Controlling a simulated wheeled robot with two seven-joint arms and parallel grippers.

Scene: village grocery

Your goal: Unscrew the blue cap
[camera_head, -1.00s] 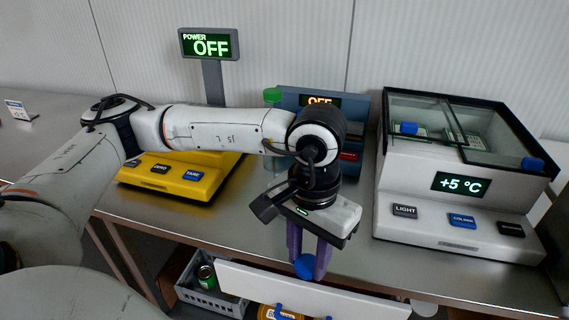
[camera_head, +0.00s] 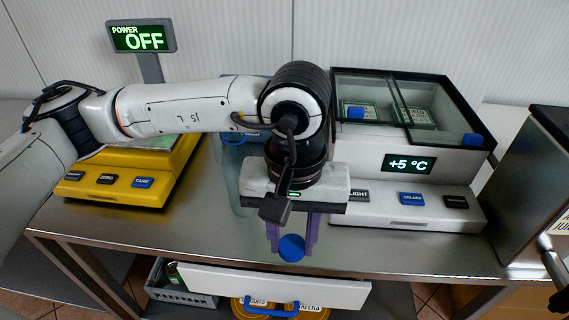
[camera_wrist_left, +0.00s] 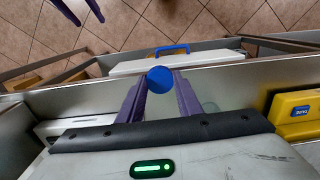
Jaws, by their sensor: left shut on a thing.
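The round blue cap (camera_head: 291,248) is between the two purple fingers of my left gripper (camera_head: 292,238), which is shut on it. The cap is at the front edge of the counter in the head view. The left wrist view also shows the blue cap (camera_wrist_left: 160,79) between the fingers. I cannot see a bottle or jar under the cap. In the left wrist view, two purple fingers of my right gripper (camera_wrist_left: 82,12) show at the top left, apart and with nothing visible between them. The right gripper is not in the head view.
A steel counter (camera_head: 400,258) carries a yellow scale (camera_head: 110,190) at left and a cooler reading +5 °C (camera_head: 440,175) at right. A dark juice machine (camera_head: 530,180) stands at far right.

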